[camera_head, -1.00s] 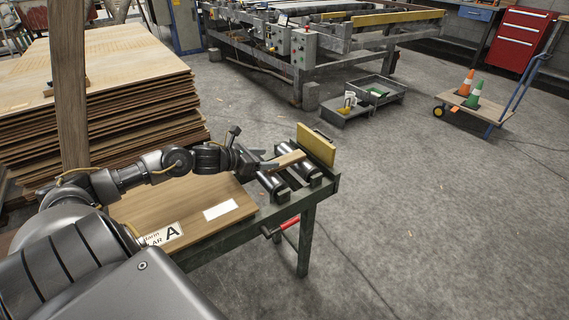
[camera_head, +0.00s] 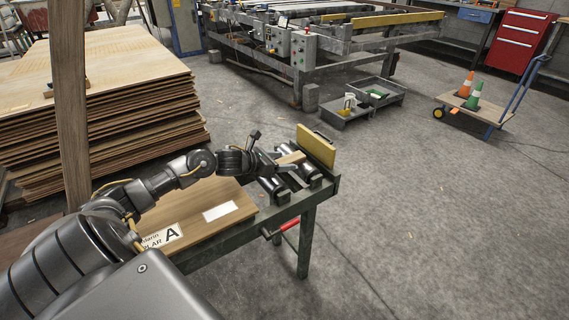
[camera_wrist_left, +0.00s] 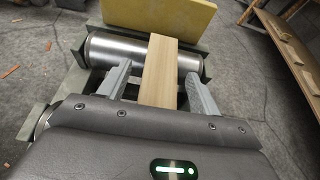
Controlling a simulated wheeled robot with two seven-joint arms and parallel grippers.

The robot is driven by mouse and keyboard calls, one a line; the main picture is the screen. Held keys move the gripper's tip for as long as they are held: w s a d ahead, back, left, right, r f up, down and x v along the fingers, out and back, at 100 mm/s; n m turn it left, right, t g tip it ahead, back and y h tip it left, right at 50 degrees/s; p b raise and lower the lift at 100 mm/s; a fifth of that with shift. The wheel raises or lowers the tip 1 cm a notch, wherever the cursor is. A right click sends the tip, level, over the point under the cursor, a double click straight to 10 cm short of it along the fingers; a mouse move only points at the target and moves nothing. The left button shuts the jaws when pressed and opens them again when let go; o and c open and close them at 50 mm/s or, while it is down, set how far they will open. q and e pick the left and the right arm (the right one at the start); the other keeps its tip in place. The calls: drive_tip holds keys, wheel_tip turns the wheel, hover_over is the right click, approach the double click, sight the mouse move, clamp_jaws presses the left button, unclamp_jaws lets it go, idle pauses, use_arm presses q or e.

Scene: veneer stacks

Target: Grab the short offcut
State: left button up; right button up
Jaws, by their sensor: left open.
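The short offcut (camera_head: 291,158) is a small pale wooden strip lying across the metal rollers at the right end of the green bench. In the left wrist view the offcut (camera_wrist_left: 160,72) runs lengthwise between the two fingers of my left gripper (camera_wrist_left: 157,88). The fingers stand apart on either side of it, with a gap at each side. In the head view my left gripper (camera_head: 281,161) is over the rollers at the offcut's near end, and partly hides it. My right gripper is not in view.
A yellow block (camera_head: 316,147) stands upright at the bench end, just beyond the offcut. A labelled wooden panel (camera_head: 190,207) lies on the bench left of the rollers (camera_head: 275,188). A tall veneer stack (camera_head: 110,125) stands behind at the left. Open floor lies to the right.

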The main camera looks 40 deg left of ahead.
sight(280, 162)
use_arm(q)
drive_tip(key=c, duration=1.1)
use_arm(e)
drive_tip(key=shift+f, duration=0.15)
use_arm(q)
drive_tip(key=shift+r, duration=0.1)
